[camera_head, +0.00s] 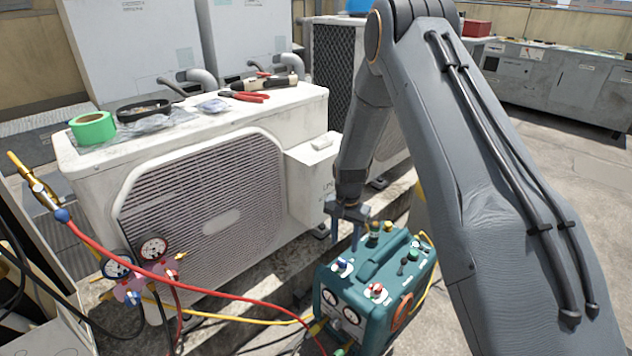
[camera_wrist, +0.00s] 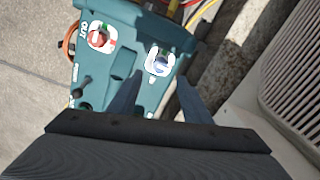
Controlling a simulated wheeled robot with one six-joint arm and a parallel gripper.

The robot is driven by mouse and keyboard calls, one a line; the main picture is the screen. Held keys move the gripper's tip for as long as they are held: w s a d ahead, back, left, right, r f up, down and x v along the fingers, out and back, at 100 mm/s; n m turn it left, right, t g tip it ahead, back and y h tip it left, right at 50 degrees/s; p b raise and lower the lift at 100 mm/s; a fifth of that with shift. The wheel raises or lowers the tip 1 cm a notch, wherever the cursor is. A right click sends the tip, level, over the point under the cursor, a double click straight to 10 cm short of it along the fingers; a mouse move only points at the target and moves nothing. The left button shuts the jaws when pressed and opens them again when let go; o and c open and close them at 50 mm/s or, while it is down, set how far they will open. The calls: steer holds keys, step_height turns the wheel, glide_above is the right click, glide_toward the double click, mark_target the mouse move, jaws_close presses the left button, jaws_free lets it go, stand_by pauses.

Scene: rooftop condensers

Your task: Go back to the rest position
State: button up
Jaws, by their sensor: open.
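My gripper (camera_head: 346,229) hangs down from my arm just above the back left part of a teal recovery machine (camera_head: 385,262). In the head view its two fingers are apart with nothing seen between them. In the wrist view my gripper (camera_wrist: 155,98) shows two spread fingers over the teal machine's top (camera_wrist: 118,65). A blue-and-white knob (camera_wrist: 160,61) lies beyond the fingertips, and a red knob (camera_wrist: 98,38) is to the left. I cannot tell from these views whether a fingertip touches the machine.
A white condenser (camera_head: 210,200) stands left of my gripper, with green tape (camera_head: 93,128) and red pliers (camera_head: 245,96) on top. Gauges (camera_head: 153,249) and a red hose (camera_head: 190,287) lie at the front left. Open floor (camera_head: 570,160) is at the right.

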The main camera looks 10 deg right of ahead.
steer(key=s+a+r+n, duration=0.35)
steer(key=s+r, duration=0.25)
steer(key=r, duration=0.4)
steer(key=s+a+r+n, duration=0.2)
steer(key=s+a+r, duration=0.3)
steer(key=r, duration=0.5)
steer(key=s+a+r+n, duration=0.25)
steer(key=s+r, duration=0.35)
steer(key=s, duration=0.7)
steer(key=s+a+r+n, duration=0.1)
steer(key=s+r+n, duration=0.35)
steer(key=s, duration=0.75)
steer(key=d+r+m+p, duration=0.4)
steer(key=d+r+p, duration=0.7)
steer(key=p, duration=1)
steer(key=shift+d+r+m+p, duration=0.35)
steer(key=shift+d+r+p, duration=0.05)
steer(key=shift+r, duration=1.25)
